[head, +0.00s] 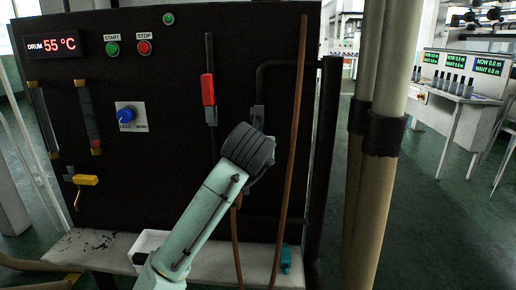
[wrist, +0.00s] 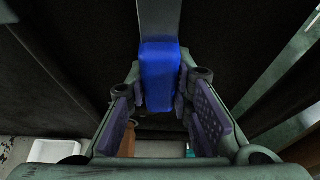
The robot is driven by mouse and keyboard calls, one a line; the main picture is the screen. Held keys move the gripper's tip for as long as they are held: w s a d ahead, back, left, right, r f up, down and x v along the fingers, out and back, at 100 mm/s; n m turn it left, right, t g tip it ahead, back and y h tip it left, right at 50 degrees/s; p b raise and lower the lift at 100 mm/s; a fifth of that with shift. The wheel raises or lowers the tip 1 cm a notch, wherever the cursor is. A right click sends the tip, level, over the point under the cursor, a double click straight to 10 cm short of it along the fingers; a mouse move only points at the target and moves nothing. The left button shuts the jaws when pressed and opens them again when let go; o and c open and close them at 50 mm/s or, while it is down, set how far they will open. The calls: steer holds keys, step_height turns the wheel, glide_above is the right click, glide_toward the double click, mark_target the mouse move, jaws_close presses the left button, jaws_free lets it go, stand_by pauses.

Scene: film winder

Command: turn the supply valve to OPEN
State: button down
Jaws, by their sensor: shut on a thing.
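In the wrist view, a blue grip (wrist: 158,75) on the end of a flat grey lever (wrist: 158,17) sits between the two finger pads of my gripper (wrist: 160,92). The pads press on it from both sides. I take this lever to be the supply valve's handle, but no label shows on it. A short grey piece (head: 258,116) shows just above my wrist. No OPEN mark can be read.
The dark panel (head: 165,185) also carries a red-handled lever (head: 208,90), a blue knob (head: 126,115), a yellow-handled valve (head: 85,180), and START and STOP buttons. A brown hose (head: 292,150) runs close right of my wrist. A white tray (head: 148,243) stands on the ledge below.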

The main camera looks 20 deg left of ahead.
steer(key=shift+a+r, duration=0.1)
steer(key=c, duration=1.4)
jaws_free()
steer(key=v, duration=1.2)
